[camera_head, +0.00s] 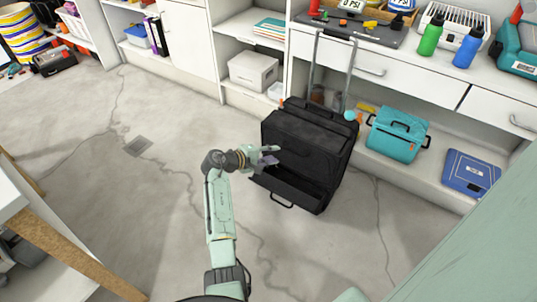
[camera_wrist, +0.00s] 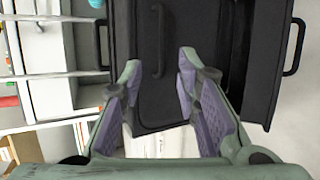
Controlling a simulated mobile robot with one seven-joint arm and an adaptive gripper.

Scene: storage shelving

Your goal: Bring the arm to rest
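My gripper (camera_head: 268,155) is at the end of my pale green arm, beside the black rolling tool case (camera_head: 318,140). In the wrist view my gripper (camera_wrist: 158,75) shows two green fingers with purple pads, spread apart with nothing between them. The case stands on the floor with its tall handle (camera_head: 330,60) raised. Its lower drawer (camera_head: 282,188) is pulled out, and my gripper is just left of and above it. In the wrist view the black case (camera_wrist: 205,40) lies in front of the fingers. I cannot tell whether the fingers touch it.
A teal case (camera_head: 395,138) and a blue case (camera_head: 471,172) lie on the low shelf at right. A white box (camera_head: 253,70) sits on the back shelf. A table (camera_head: 40,230) stands at left. The floor (camera_head: 150,190) between it and my arm is clear.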

